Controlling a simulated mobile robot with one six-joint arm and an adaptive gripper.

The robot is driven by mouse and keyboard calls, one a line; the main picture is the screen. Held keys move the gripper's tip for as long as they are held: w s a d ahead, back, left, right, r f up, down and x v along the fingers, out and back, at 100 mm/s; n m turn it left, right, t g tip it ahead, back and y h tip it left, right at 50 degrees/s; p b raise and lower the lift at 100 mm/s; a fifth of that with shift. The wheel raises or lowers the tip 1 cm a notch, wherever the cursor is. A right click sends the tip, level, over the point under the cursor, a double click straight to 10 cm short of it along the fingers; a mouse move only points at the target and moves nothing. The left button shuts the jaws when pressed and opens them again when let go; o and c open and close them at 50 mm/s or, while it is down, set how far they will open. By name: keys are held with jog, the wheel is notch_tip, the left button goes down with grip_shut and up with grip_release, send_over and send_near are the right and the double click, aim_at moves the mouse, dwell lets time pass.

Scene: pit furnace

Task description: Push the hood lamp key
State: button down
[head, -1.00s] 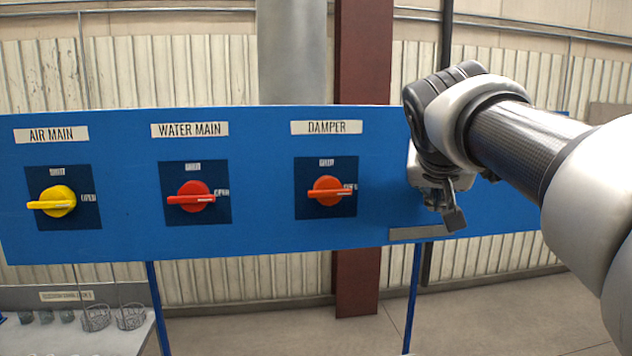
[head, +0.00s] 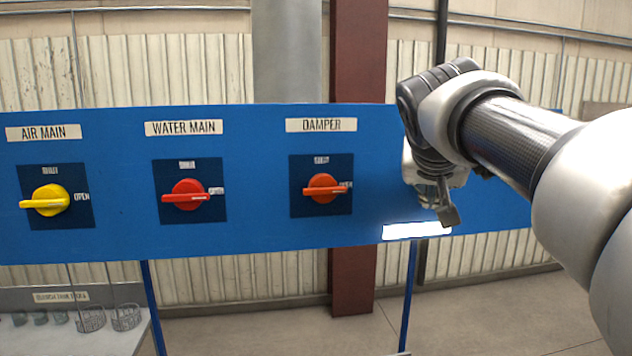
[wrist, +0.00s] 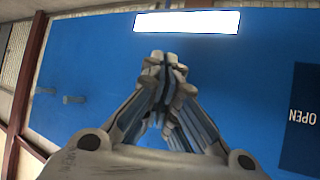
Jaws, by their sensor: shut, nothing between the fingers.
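The blue panel (head: 260,240) fills the middle of the head view. A lamp strip (head: 415,231) on its lower edge, right of the damper switch, glows white. The strip also shows bright at the top of the wrist view (wrist: 187,21). My gripper (head: 447,212) is in front of the panel at the strip's right end, fingers shut with nothing between them. In the wrist view its fingertips (wrist: 165,60) point at the panel close to the strip. I cannot tell whether they touch the panel. No lamp key can be made out; my gripper and arm cover that part.
The damper switch (head: 322,188), water main switch (head: 187,194) and yellow air main switch (head: 50,200) are on the panel to the left. Two small pegs (wrist: 72,99) stick out in the wrist view. A bench (head: 100,338) with baskets is at lower left.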

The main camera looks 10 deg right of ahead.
jog(key=shift+s, duration=0.1)
jog(key=s+b, duration=0.2)
jog(key=s, duration=0.3)
jog(key=shift+s+d, duration=0.1)
jog(key=shift+s, duration=0.3)
jog(key=s+a+f+n+g+y+b, duration=0.1)
jog(key=s+a+f+b, duration=0.3)
jog(key=f, duration=1.3)
jog(key=s+a+f+n+g+y+b, duration=0.2)
jog(key=s+a+f+b, duration=0.3)
jog(key=s+f+b, duration=0.5)
jog(key=s+a+f+n+g+y+b, duration=0.1)
jog(key=s+a+f+b, duration=0.3)
jog(key=f, duration=2.2)
jog(key=s+n+y+b, duration=0.1)
jog(key=s+b, duration=0.3)
jog(key=shift+s+a+f+n+g, duration=0.2)
jog(key=shift+s+n+g, duration=0.1)
jog(key=shift+g, duration=0.1)
jog(key=c, duration=2.3)
grip_release()
